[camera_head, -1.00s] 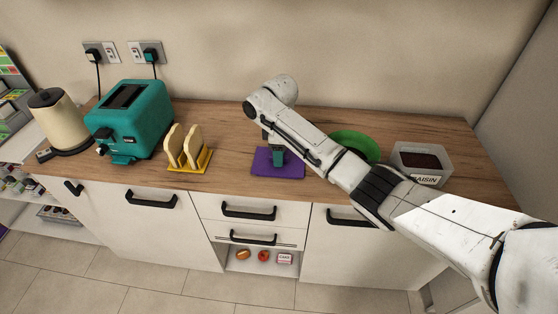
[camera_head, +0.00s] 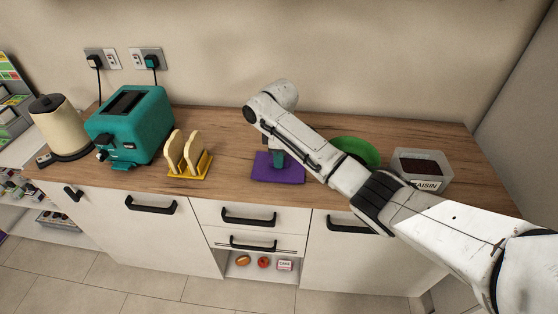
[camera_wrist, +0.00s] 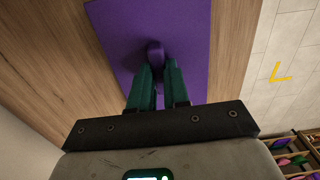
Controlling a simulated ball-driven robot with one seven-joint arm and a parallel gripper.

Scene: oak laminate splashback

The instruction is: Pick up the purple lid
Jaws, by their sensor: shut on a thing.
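The purple lid (camera_head: 290,174) is a flat rectangle on the wooden counter near its front edge, below my wrist. In the wrist view the lid (camera_wrist: 112,45) has a raised purple knob (camera_wrist: 155,52) near its middle. My gripper (camera_wrist: 156,72) has green fingers and is shut on the knob. In the head view my gripper (camera_head: 279,158) shows as a small green piece over the lid, partly hidden by the arm. I cannot tell whether the lid is clear of the counter.
A green plate (camera_head: 357,150) and a raisin container (camera_head: 424,168) stand to the right, partly behind my arm. A yellow toast rack with bread (camera_head: 188,160), a teal toaster (camera_head: 130,125) and a cream kettle (camera_head: 62,125) stand to the left. The counter (camera_head: 226,150) between rack and lid is bare.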

